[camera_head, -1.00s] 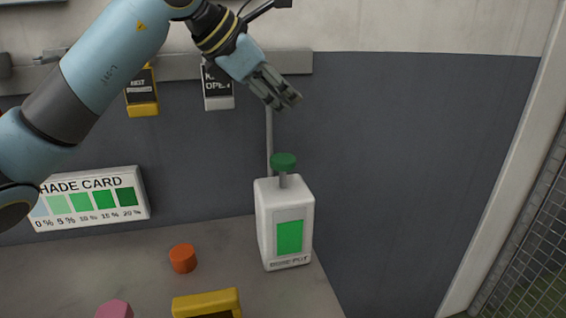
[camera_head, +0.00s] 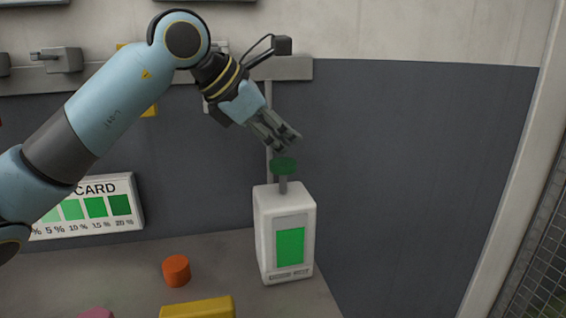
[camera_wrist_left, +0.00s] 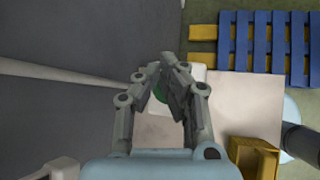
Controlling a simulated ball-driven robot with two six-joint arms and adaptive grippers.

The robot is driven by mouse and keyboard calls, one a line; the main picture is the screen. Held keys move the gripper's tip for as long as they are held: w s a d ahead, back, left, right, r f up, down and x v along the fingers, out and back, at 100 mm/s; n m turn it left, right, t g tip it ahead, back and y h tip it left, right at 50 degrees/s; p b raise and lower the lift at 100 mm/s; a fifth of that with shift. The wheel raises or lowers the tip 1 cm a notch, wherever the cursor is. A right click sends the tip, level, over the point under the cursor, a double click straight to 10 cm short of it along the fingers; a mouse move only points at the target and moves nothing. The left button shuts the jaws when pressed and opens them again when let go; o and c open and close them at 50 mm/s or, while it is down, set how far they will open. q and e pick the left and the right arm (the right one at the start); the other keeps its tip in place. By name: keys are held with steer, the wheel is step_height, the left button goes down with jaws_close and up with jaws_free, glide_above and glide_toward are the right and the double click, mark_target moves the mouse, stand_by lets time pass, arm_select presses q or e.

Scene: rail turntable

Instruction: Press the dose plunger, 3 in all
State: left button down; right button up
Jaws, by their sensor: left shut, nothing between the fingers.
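The dose pot (camera_head: 262,228) is a white box with a green panel on its front. It stands upright at the right end of the grey bench. Its plunger (camera_head: 283,168) is a green cap on a grey stem, standing up from the top. My left gripper (camera_head: 294,143) is shut and empty, just above the cap, pointing down to the right. I cannot tell whether the fingertips touch it. In the left wrist view the fingers (camera_wrist_left: 166,66) cover most of the green cap (camera_wrist_left: 160,92). My right gripper is not in view.
A shade card (camera_head: 125,186) with green swatches leans at the back of the bench. An orange cylinder (camera_head: 176,270), a yellow object (camera_head: 198,308) and a pink piece (camera_head: 97,313) lie in front. A rail (camera_head: 296,68) runs along the wall. Blue slats (camera_wrist_left: 262,45) show in the wrist view.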

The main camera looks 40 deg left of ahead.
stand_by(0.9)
arm_select(q)
steer(key=shift+f, duration=0.1)
steer(key=shift+f+b, duration=0.35)
steer(key=shift+b, duration=0.25)
